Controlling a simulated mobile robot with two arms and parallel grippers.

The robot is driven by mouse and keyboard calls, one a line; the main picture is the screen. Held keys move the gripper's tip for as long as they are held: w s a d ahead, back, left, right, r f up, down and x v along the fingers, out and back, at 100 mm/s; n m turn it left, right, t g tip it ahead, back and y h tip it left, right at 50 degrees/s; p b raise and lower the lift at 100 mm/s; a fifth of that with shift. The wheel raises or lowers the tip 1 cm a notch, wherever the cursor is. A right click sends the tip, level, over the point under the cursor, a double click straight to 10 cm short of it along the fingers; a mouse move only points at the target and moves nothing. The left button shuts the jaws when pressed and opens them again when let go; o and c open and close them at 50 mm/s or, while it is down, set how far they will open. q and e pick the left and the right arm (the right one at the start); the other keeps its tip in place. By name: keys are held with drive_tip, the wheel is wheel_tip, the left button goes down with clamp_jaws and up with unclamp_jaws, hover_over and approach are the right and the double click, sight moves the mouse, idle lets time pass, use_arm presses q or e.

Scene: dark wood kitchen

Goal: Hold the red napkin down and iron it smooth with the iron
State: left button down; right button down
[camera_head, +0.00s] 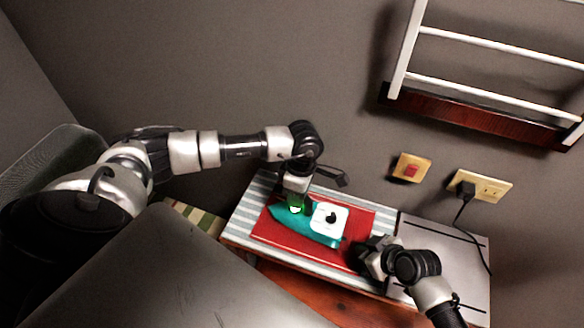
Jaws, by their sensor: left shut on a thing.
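The red napkin (290,242) lies spread on a striped ironing board (240,220). The teal iron (318,236), with a white part and a black round spot at its right end, rests on or just over the napkin, its narrow tip to the left. My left gripper (296,204) reaches down from above and is shut on the iron; its fingertips are partly hidden. My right gripper (356,256) is low at the napkin's right end, beside the iron's broad end. Its dark fingers blur together, so I cannot tell whether they are open or touch the cloth.
A grey panel (450,253) adjoins the board's right end, with a black cord (470,232) running over it from a wall outlet (488,188). A wall switch (411,168) and a white rack (490,89) are above. Striped cloth (193,214) lies left of the board.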

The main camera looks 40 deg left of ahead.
sight(279, 186)
use_arm(q)
drive_tip(key=shift+s+a, duration=0.25)
drive_tip(key=shift+a, duration=0.95)
drive_tip(key=shift+a, duration=0.1)
drive_tip(key=shift+s+a+f, duration=0.1)
drive_tip(key=shift+s+a, duration=0.1)
drive_tip(key=shift+a, duration=0.4)
drive_tip(key=shift+s+a+f, duration=0.1)
drive_tip(key=shift+s+a, duration=0.05)
drive_tip(key=shift+a, duration=0.4)
drive_tip(key=shift+w+d+r, duration=0.1)
drive_tip(key=shift+w+d, duration=0.15)
drive_tip(key=shift+d, duration=0.6)
drive_tip(key=shift+w+d+r, duration=0.1)
drive_tip(key=shift+w+d, duration=0.1)
drive_tip(key=shift+d, duration=0.65)
drive_tip(key=shift+w+d+r, duration=0.1)
drive_tip(key=shift+w+d, duration=0.15)
drive_tip(key=shift+d, duration=0.6)
drive_tip(key=shift+s+a+f, duration=0.1)
drive_tip(key=shift+s+a, duration=0.15)
drive_tip(key=shift+a, duration=0.65)
drive_tip(key=shift+s+a+f, duration=0.1)
drive_tip(key=shift+s+a, duration=0.1)
drive_tip(key=shift+a, duration=0.65)
drive_tip(key=shift+r, duration=0.15)
drive_tip(key=shift+r, duration=2.4)
drive_tip(key=shift+w, duration=0.1)
